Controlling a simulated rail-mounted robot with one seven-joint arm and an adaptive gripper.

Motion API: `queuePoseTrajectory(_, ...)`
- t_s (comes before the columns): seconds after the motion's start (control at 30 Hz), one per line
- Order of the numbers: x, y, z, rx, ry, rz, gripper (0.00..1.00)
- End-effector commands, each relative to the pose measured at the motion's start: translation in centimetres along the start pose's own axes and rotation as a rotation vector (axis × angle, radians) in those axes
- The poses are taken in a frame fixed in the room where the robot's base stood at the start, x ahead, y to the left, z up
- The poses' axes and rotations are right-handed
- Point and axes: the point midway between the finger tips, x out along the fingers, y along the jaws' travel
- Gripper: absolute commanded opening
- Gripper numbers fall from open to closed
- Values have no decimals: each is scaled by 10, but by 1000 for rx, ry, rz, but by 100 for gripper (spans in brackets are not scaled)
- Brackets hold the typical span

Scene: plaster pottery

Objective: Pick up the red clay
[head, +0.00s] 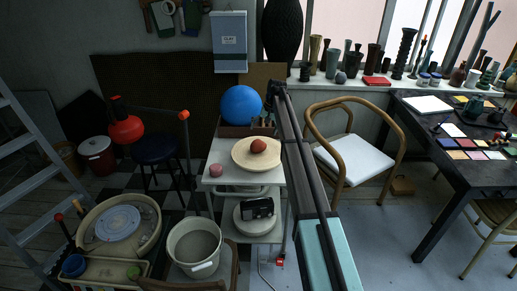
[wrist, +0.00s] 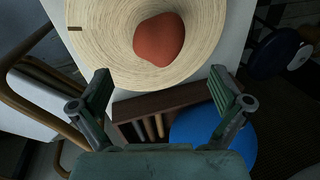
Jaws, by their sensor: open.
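The red clay (head: 258,145) is a rounded brownish-red lump on a round pale wooden plate (head: 240,158) on the small white table. In the wrist view the clay (wrist: 159,38) lies near the top, on the ridged plate (wrist: 95,40). My gripper (wrist: 161,76) is open, with nothing between its two green fingers. The clay shows beyond the fingertips, apart from them. In the head view my gripper (head: 273,92) is small and dark behind the plate; its fingers are hard to make out.
Behind stand a wooden tool box (head: 232,131) and a blue ball (head: 241,105); the blue ball also shows below my fingers (wrist: 200,135). A wooden chair (head: 352,155) stands to the right.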

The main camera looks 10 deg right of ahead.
Motion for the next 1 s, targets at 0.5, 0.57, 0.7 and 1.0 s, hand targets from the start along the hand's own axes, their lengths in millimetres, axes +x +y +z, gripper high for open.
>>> queuePoseTrajectory(0.5, 47, 0, 0, 0, 1, 0, 100)
queuePoseTrajectory(0.57, 52, 0, 1, -1, 0, 0, 100)
queuePoseTrajectory(0.7, 69, 1, 2, -1, -1, 0, 100)
queuePoseTrajectory(1.0, 94, 2, 2, -1, 1, 0, 100)
